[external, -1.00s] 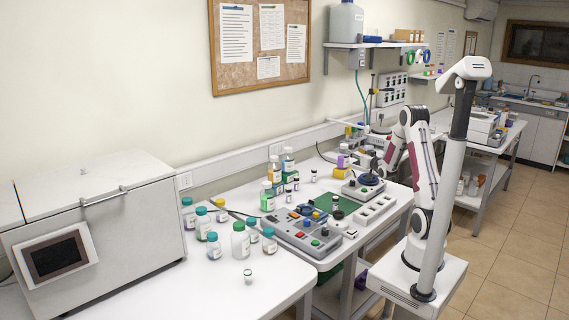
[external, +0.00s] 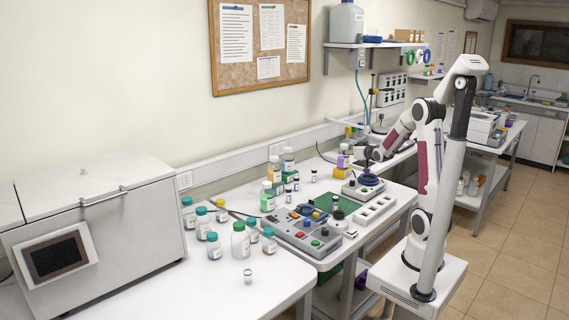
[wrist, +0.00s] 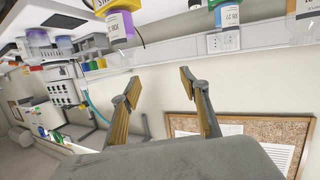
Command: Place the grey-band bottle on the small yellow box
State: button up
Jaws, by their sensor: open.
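My gripper (wrist: 159,82) is open in the wrist view, with nothing between its fingers. In the external view my gripper (external: 374,156) is over the back of the middle bench, near a blue-topped round device. A purple and yellow item (external: 342,160) stands left of it. A purple bottle with a white label (wrist: 119,26) shows at the top of the wrist view, with yellow beside it; whether that yellow is the small box is unclear. Small dark-capped vials (external: 288,192) stand further left on the bench. I cannot tell which bottle has the grey band.
A grey button panel (external: 300,236), a green mat (external: 325,203) and a white block (external: 376,210) fill much of the bench. Tall bottles (external: 287,163) stand at the back. Green-capped bottles (external: 240,242) stand on the left bench. A shelf (external: 375,45) hangs above.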

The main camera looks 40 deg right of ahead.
jog(key=s+a+n+g+y, duration=0.1)
jog(key=s+a+g, duration=0.3)
jog(key=s+a, duration=0.8)
jog(key=s+a+n+g+y, duration=0.2)
jog(key=s+a+g+y, duration=0.2)
jog(key=s+a, duration=0.8)
jog(key=s+f, duration=0.1)
jog(key=s, duration=0.7)
jog(key=shift+s+a+n, duration=0.2)
jog(key=shift+a+n, duration=0.1)
